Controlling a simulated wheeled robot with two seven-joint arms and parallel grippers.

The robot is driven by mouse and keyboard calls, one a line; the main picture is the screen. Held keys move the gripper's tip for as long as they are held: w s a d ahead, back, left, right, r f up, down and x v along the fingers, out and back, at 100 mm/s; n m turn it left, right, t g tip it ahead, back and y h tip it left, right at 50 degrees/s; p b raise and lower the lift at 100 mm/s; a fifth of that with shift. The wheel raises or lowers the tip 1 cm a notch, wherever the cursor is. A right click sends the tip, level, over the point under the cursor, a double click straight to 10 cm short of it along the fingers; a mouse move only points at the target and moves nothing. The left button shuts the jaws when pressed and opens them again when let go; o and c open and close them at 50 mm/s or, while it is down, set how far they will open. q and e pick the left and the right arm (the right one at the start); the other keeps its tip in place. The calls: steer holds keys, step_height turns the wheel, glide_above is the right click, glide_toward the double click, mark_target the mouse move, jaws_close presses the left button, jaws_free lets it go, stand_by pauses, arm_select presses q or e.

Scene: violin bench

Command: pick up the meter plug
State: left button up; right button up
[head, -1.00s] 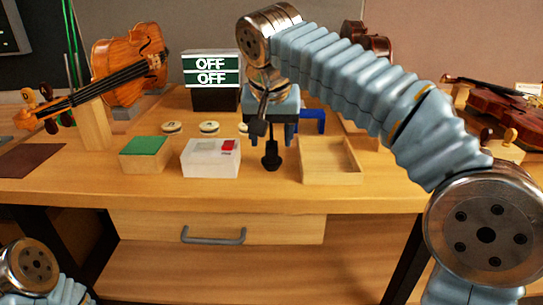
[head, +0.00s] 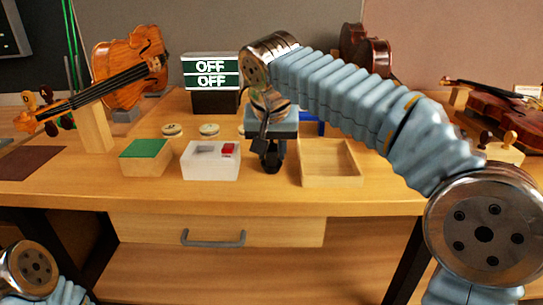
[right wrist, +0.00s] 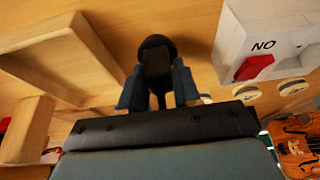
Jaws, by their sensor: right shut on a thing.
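The meter plug (head: 271,165) is a small black piece on the bench, between the white box and the shallow wooden tray. It also shows in the right wrist view (right wrist: 156,58) as a dark, rounded-headed piece between the fingers. My right gripper (right wrist: 158,85) is shut on it, one blue-grey finger on each side. In the head view the right gripper (head: 268,155) points down over the plug and hides its upper part. I cannot tell whether the plug still touches the bench. My left gripper is not in view; only a left arm joint shows at the lower left.
The white box (head: 210,174) with a red switch stands just left of the plug. The wooden tray (head: 330,184) is just right. A green-topped block (head: 145,168), a dark box with two OFF signs (head: 213,101) and violins (head: 131,68) stand around. The front bench edge is clear.

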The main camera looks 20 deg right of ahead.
step_height(320, 180, up, 3)
steer(key=shift+f, duration=0.2)
steer(key=s+a+r, duration=0.2)
steer(key=s+r, duration=0.8)
steer(key=s, duration=0.3)
steer(key=shift+s+a+r, duration=0.2)
steer(key=shift+s+a, duration=0.1)
steer(key=shift+s, duration=0.1)
